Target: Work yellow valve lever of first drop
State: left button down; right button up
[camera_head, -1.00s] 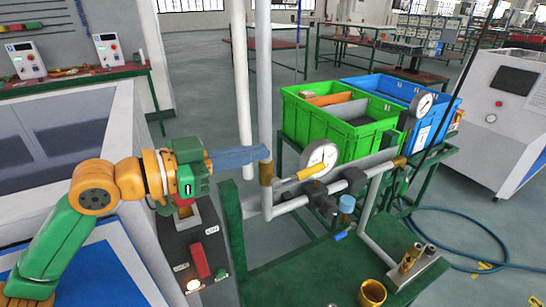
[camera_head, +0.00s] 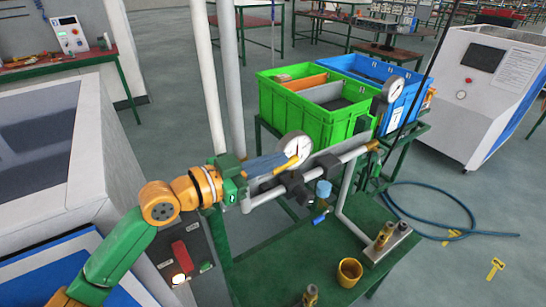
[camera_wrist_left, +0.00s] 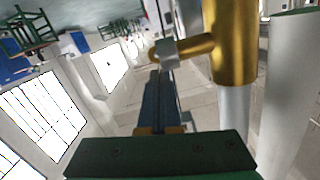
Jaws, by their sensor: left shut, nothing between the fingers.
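The yellow valve lever (camera_head: 287,166) sits at the upper end of the grey pipe run, just below a round white gauge (camera_head: 294,147). My left gripper (camera_head: 284,158) reaches in from the left, its long blue-grey fingers shut and empty. Its fingertips lie close to the lever and gauge in the head view; whether they touch cannot be told. In the left wrist view, the shut fingers (camera_wrist_left: 162,75) end beside a silver nut (camera_wrist_left: 167,53) on the side stem of a brass valve body (camera_wrist_left: 233,40). The lever cannot be made out there. My right gripper is not in view.
A green crate (camera_head: 300,113) and a blue crate stand behind the pipes. A second gauge (camera_head: 392,89) is at the right. Vertical white pipes rise at the left. A brass cup (camera_head: 349,272) stands on the green table (camera_head: 290,262).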

pick_arm(q)
jog(key=shift+w+f, duration=0.15)
jog(key=shift+f, duration=0.05)
jog(key=shift+d+p, duration=0.1)
jog(key=shift+p, duration=0.2)
jog(key=shift+w+f+g+y+p, duration=0.15)
jog(key=shift+f+g+y+p, duration=0.15)
jog(key=shift+p, duration=0.15)
jog(key=shift+d+f+b, duration=0.1)
jog(key=shift+f+b, duration=0.4)
jog(key=shift+f, duration=0.05)
jog(key=shift+r, duration=0.1)
